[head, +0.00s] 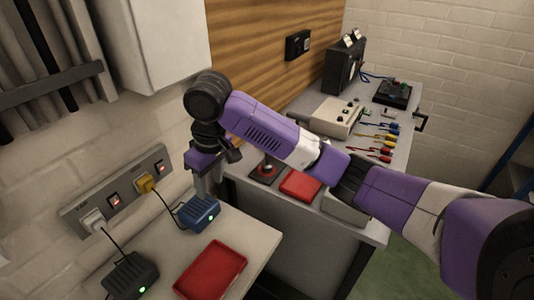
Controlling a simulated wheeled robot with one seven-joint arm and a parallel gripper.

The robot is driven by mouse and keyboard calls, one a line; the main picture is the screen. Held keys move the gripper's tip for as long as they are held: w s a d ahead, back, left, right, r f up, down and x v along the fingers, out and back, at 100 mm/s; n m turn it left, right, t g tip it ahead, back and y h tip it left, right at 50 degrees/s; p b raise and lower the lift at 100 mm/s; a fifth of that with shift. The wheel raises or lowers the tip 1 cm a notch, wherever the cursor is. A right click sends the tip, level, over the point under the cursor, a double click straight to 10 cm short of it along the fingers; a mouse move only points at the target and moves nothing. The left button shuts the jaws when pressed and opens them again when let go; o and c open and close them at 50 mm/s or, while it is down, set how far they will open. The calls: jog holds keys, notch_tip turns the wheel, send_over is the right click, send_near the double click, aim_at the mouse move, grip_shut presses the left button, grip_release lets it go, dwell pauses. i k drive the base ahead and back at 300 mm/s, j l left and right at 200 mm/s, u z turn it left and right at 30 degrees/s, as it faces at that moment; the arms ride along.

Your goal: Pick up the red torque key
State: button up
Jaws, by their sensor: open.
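I cannot tell for certain which item is the red torque key. Several small tools with coloured handles lie in a row on the far bench, with red ones (382,151) at the near end of the row. My gripper (207,188) hangs downward at the left end of my purple arm, above the near bench's back edge. It is open, and its fingertips are partly hidden. It is well apart from the coloured tools.
A blue box (199,212) with a cable sits just below my gripper. A black adapter (132,276) and a red tray (211,270) are on the near bench. A second red tray (300,185), a beige instrument (336,116) and a black case (344,65) stand on the far bench.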

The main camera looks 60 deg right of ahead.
aim_at(266, 166)
jog(key=l, duration=1.25)
